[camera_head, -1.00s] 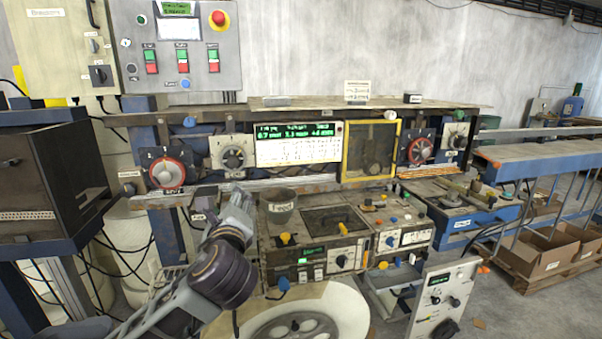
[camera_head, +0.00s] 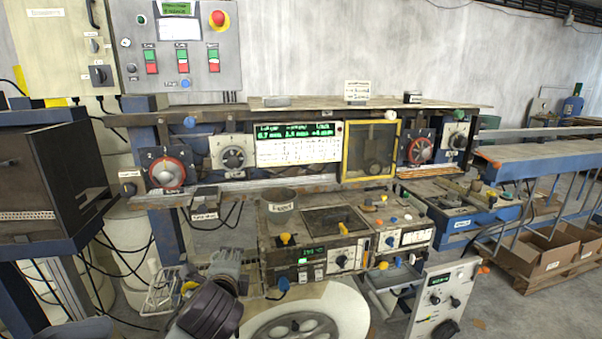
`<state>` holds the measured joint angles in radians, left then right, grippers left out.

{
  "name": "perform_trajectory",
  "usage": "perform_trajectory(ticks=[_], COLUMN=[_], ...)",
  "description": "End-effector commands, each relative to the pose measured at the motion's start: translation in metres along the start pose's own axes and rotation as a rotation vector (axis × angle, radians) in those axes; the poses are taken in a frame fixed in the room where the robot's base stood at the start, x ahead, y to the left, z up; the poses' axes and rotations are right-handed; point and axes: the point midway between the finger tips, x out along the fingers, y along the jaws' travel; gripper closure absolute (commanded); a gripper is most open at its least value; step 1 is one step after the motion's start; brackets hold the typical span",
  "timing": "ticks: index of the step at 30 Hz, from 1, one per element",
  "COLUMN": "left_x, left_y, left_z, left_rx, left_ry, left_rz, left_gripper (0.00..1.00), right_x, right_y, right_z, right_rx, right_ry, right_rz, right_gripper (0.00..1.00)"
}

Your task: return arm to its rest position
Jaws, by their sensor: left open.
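My left arm comes in from the bottom left, its dark rounded wrist low in the picture. My left gripper (camera_head: 228,262) is grey, small and partly hidden behind that wrist. It is open, and I see nothing held in it. It is left of the bench-top unit and below the small black labelled box (camera_head: 205,203), apart from the front controls as far as I can tell. My right gripper is not in view.
The machine panel (camera_head: 300,148) with dials spans the middle. A grey cup (camera_head: 280,206) stands on the bench-top unit (camera_head: 312,262). A white reel (camera_head: 310,312) lies below. A wire basket (camera_head: 165,290) is left of my wrist. Cardboard boxes (camera_head: 540,255) lie at the right.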

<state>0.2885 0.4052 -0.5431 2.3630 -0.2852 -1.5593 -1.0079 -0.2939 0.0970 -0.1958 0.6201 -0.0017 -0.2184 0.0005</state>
Motion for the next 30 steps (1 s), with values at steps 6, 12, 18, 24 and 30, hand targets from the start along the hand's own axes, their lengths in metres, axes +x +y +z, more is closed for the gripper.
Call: perform_trajectory(ticks=[6,12,18,24,30], left_x=[0.002,0.001,-0.004,-0.013,-0.025], left_y=[0.05,0.093,0.138,0.182,0.226], left_z=[-0.001,0.0,0.002,0.005,0.01], left_rx=[-0.192,-0.368,-0.542,-0.715,-0.886], left_ry=[0.026,0.027,0.008,-0.031,-0.092], left_rz=[0.122,0.233,0.344,0.454,0.559], left_gripper=[0.42,0.42,0.42,0.42,0.42], right_x=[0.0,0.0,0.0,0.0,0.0], right_y=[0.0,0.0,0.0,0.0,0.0], right_z=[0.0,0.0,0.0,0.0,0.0], right_rx=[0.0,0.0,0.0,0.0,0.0], right_ry=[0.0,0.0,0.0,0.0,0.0], right_rz=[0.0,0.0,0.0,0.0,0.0], right_gripper=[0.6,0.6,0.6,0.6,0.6])
